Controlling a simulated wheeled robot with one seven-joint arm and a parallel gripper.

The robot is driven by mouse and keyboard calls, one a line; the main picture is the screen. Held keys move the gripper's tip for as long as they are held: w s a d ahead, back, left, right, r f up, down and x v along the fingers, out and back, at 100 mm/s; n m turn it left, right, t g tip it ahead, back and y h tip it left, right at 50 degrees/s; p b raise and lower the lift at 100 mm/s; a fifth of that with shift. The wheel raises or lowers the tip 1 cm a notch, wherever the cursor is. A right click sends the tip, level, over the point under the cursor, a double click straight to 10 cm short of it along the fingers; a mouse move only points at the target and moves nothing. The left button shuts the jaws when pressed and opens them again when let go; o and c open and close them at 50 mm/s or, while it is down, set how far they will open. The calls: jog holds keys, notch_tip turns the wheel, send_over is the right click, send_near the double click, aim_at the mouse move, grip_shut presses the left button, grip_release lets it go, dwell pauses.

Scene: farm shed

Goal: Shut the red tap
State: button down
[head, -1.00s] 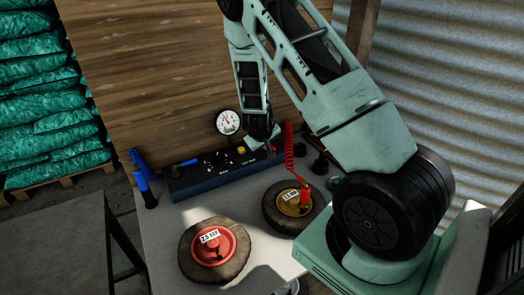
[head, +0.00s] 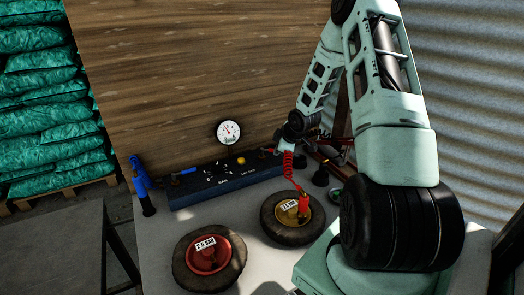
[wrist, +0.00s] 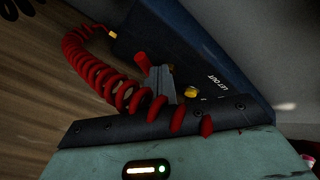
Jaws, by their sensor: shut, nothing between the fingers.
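The red tap is a small red lever near the right end of the blue box (head: 225,184). Its red end (wrist: 142,63) shows in the wrist view, just past my fingertips. In the head view the tap (head: 268,151) is small, left of my gripper (head: 283,143). My gripper is shut and empty; its grey fingers (wrist: 160,86) show in the wrist view close to the red lever. I cannot tell whether they touch it. The red coiled hose (wrist: 118,88) crosses in front of the gripper body and hides part of the view.
A blue tap (head: 183,172) is at the box's left end, with a pressure gauge (head: 228,132) behind the box. A yellow button (wrist: 190,92) is near "LET OUT". Two wheels, one with a red hub (head: 208,255) and one yellow (head: 292,213), lie on the table.

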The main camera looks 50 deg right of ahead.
jog(key=shift+d+r+n+p, duration=0.2)
jog(key=shift+d+n+p, duration=0.1)
jog(key=shift+p, duration=0.05)
jog(key=shift+w+d+p, duration=0.4)
jog(key=shift+d+p, duration=0.3)
jog(key=shift+p, duration=0.45)
jog(key=shift+w+d+f+p, duration=0.2)
jog(key=shift+w+d+p, duration=0.35)
jog(key=shift+d+p, duration=0.15)
